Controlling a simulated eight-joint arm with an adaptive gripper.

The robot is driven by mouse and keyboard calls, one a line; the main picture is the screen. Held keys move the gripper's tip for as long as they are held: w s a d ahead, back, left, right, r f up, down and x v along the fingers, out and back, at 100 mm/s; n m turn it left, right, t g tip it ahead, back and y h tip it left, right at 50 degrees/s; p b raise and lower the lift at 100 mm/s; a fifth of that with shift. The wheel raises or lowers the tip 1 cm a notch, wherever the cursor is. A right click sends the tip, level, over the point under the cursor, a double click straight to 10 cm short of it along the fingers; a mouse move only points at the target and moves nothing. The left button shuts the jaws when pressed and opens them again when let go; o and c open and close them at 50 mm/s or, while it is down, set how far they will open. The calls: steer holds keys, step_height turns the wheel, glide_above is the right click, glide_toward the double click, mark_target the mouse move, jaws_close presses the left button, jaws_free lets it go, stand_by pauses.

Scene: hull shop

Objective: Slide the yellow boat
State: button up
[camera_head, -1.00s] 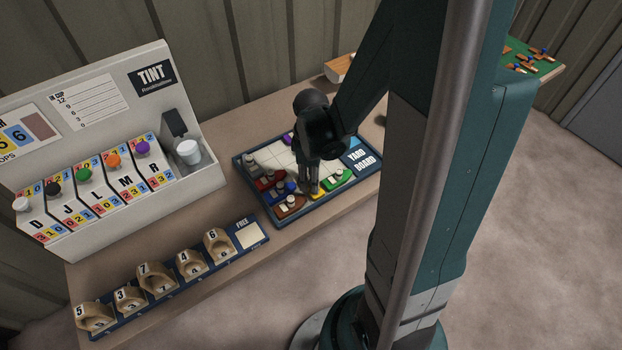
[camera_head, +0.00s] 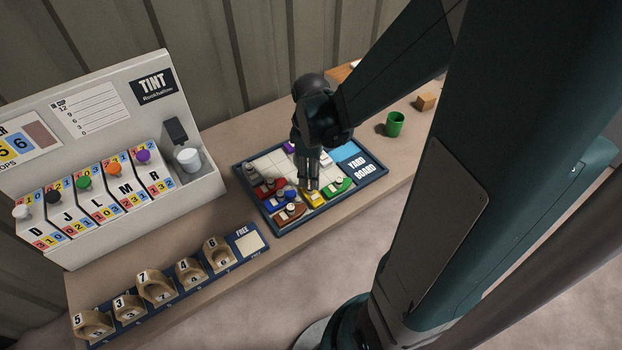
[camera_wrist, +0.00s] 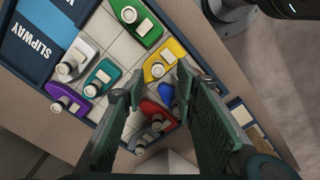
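The yellow boat (camera_head: 314,198) lies on the yard board (camera_head: 376,178) near its front edge, between a green boat (camera_head: 340,185) and a brown boat (camera_head: 289,212). My gripper (camera_head: 309,186) is low over the board at the yellow boat and hides part of it. In the wrist view the yellow boat (camera_wrist: 154,72), with its pale round post, shows just beyond and between the fingertips. The fingers (camera_wrist: 158,78) stand apart with a gap. I cannot tell whether either finger touches the boat. A blue boat (camera_wrist: 166,93) is partly hidden beside it.
A red boat (camera_wrist: 153,108), teal boat (camera_wrist: 103,76), grey boat (camera_wrist: 82,54) and purple boat (camera_wrist: 66,99) share the board. Bare squares lie at its back. A tint machine (camera_head: 190,110) stands left. A green cup (camera_head: 394,124) and wooden block (camera_head: 425,102) stand right.

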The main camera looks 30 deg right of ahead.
steer(key=shift+r, duration=2.65)
steer(key=shift+a+r, duration=0.1)
steer(key=s+a+r+m+t, duration=0.2)
steer(key=a+r+m+t, duration=0.1)
steer(key=a+r, duration=0.3)
steer(key=s+a+r+m+t, duration=0.3)
steer(key=a+r+m+t, duration=0.1)
steer(key=a+r+m, duration=0.2)
steer(key=shift+s+a+r, duration=0.2)
steer(key=shift+a+r, duration=0.45)
steer(key=shift+r, duration=0.45)
